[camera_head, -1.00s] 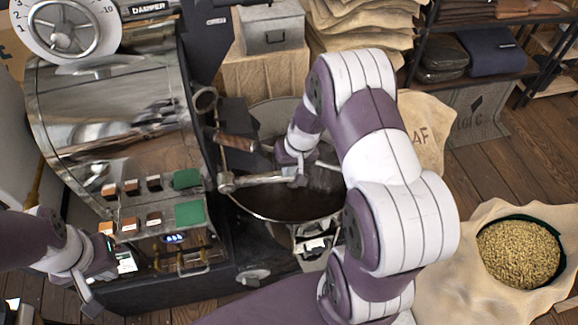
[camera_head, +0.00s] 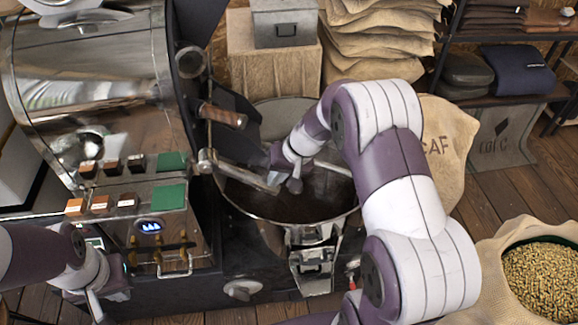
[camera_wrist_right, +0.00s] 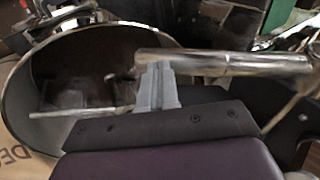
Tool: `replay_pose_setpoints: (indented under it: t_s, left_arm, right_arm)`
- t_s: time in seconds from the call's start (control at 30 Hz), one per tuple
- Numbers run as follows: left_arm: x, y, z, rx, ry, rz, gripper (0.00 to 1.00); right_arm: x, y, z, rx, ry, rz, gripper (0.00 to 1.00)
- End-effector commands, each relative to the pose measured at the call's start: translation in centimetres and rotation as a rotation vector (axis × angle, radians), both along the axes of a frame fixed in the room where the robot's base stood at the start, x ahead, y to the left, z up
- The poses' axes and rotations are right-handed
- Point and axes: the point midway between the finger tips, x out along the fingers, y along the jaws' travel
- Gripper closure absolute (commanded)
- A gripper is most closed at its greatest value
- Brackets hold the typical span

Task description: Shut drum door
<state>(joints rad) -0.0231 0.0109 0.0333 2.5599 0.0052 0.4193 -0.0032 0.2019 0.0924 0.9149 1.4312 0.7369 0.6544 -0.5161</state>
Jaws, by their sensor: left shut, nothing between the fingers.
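The roaster's drum (camera_head: 90,90) is a shiny steel cylinder at left in the head view. A wooden-gripped handle (camera_head: 222,116) and, below it, a metal bar (camera_head: 235,170) stick out from its front, over the round cooling pan (camera_head: 310,205). Whether the drum door is open is unclear. My right gripper (camera_head: 285,183) is at the bar's outer end. In the right wrist view its grey fingers (camera_wrist_right: 157,85) meet the left end of the bar (camera_wrist_right: 230,63); their gap is hidden. My left gripper (camera_head: 97,303) is shut and empty, low at the roaster's front left.
Control buttons (camera_head: 128,200) sit on the roaster front beside my left arm. A chute (camera_head: 313,262) hangs below the pan. A sack of beans (camera_head: 543,280) stands at right. A grey box (camera_head: 285,22) and stacked sacks (camera_head: 375,45) are behind the pan.

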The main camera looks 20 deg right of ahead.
Motion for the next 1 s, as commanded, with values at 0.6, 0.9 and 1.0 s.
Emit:
replay_pose_setpoints:
  t_s: [0.6, 0.9, 1.0]
  left_arm:
    - [0.0, 0.0, -7.9, 0.000, 0.000, 0.000, 1.00]
    - [0.0, 0.0, -9.0, 0.000, 0.000, 0.000, 1.00]
    - [0.0, 0.0, -9.2, 0.000, 0.000, 0.000, 1.00]
  right_arm:
    - [1.4, 6.0, -7.2, -0.001, 0.000, 0.002, 1.00]
    - [2.1, 8.6, -8.3, -0.001, -0.001, 0.000, 1.00]
    - [2.2, 9.2, -8.5, -0.001, -0.001, 0.000, 1.00]
